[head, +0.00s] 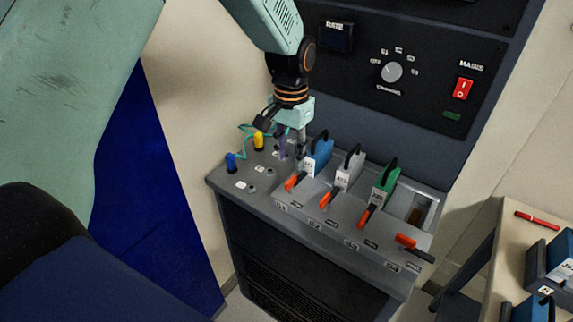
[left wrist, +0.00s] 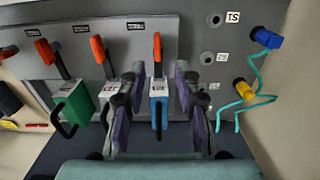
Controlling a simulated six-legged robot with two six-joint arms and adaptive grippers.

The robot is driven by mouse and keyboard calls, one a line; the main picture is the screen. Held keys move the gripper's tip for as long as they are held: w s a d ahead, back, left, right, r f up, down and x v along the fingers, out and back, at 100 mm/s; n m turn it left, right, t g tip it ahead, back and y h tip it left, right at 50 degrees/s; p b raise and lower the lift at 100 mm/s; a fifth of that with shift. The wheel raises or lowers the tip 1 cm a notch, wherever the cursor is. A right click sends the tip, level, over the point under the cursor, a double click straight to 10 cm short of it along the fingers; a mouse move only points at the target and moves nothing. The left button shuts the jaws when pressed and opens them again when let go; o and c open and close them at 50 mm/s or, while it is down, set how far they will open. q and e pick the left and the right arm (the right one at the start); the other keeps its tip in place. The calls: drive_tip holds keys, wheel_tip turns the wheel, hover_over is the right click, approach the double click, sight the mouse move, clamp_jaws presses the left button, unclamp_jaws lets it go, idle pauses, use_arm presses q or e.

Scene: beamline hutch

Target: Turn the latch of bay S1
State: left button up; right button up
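Bay S1, at the left end of the sloped grey bay panel, holds a blue module (head: 321,153) with a black handle. Its orange latch (head: 292,182) lies in line with the bay, at the module's front. In the left wrist view this latch (left wrist: 157,52) stands just beyond the blue module (left wrist: 159,106). My left gripper (head: 285,145) is above the panel near the blue module. In the left wrist view its two purple-padded fingers (left wrist: 157,98) are spread apart, with the module showing between them; contact cannot be told. My right gripper is in neither view.
White (head: 348,172) and green (head: 385,187) modules fill the neighbouring bays, with similar latches. The rightmost bay is empty; its latch (head: 407,241) is turned sideways. Blue (head: 232,162) and yellow (head: 259,141) plugs with a teal cable are at left. A table (head: 492,290) stands right.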

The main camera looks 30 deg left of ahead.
sight(291, 180)
use_arm(q)
drive_tip(key=shift+w+d+r, duration=0.1)
drive_tip(key=shift+w+d, duration=0.05)
drive_tip(key=shift+w, duration=0.1)
drive_tip(key=shift+d+f, duration=0.15)
drive_tip(key=shift+f, duration=0.05)
drive_tip(key=f, duration=0.1)
drive_tip(key=s+f, duration=0.1)
drive_tip(key=f, duration=0.1)
drive_tip(key=shift+s+f, duration=0.1)
drive_tip(key=shift+s, duration=0.15)
drive_tip(key=f, duration=0.1)
drive_tip(key=w+f, duration=0.1)
drive_tip(key=f, duration=0.1)
drive_tip(key=shift+f, duration=0.45)
drive_tip(key=shift+s+r, duration=0.15)
drive_tip(key=shift+s, duration=0.05)
drive_tip(key=shift+s+r, duration=0.1)
drive_tip(key=shift+s, duration=0.1)
drive_tip(key=shift+c, duration=0.5)
drive_tip(key=shift+w+f, duration=0.25)
drive_tip(key=shift+w, duration=0.15)
drive_tip(key=c, duration=0.5)
clamp_jaws()
drive_tip(key=shift+s+r, duration=0.1)
drive_tip(key=shift+s, duration=0.05)
